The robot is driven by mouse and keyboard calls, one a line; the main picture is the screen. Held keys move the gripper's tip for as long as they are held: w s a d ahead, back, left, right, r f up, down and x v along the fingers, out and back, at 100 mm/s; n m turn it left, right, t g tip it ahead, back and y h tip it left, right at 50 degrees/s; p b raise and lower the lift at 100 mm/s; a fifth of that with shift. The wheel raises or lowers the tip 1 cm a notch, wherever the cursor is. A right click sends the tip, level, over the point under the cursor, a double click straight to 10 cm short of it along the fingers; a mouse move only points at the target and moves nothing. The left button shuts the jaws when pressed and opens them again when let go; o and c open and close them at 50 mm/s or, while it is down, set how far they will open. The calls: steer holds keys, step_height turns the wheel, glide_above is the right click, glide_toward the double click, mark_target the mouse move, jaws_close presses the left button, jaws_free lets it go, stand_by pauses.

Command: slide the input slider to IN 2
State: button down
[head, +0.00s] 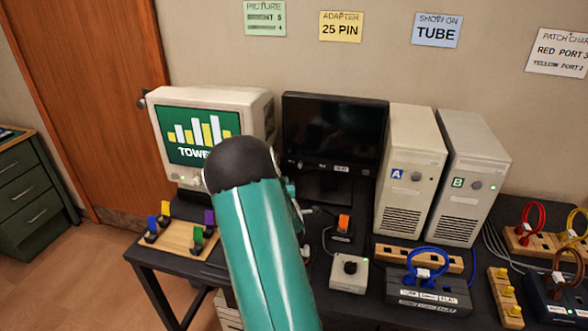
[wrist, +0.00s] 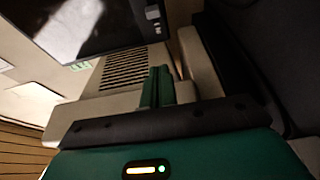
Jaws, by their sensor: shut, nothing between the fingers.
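I cannot make out an input slider or an IN 2 mark in either view. In the head view, a tube monitor (head: 257,112) showing a bar chart stands at the left, and a dark flat monitor (head: 335,130) stands to its right. My teal arm covers the desk in front of them and hides my gripper there. In the wrist view my gripper (wrist: 157,88) has its green fingers together and empty, in front of a beige vented housing (wrist: 125,68). A dark screen (wrist: 95,25) is at the upper left. I cannot tell whether the fingertips touch anything.
Two beige towers, A (head: 405,170) and B (head: 470,180), stand right of the flat monitor. A white knob box (head: 348,272), an orange switch (head: 343,223) and a dark cable box (head: 430,297) crowd the desk front. A wooden plug board (head: 178,238) lies left.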

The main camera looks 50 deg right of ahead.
mark_target(300, 165)
steer(key=w+d, duration=0.1)
steer(key=d, duration=0.1)
steer(key=w+d, duration=0.1)
steer(key=d, duration=0.2)
steer(key=w+d, duration=0.2)
steer(key=d, duration=0.1)
steer(key=shift+d, duration=0.2)
steer(key=shift+s+d, duration=0.2)
steer(key=shift+s, duration=0.15)
steer(key=shift+s+d, duration=0.3)
steer(key=shift+s, duration=0.4)
steer(key=shift+s+d, duration=0.35)
steer(key=shift+s, duration=0.4)
steer(key=shift+s+d, duration=0.3)
steer(key=shift+s, duration=0.5)
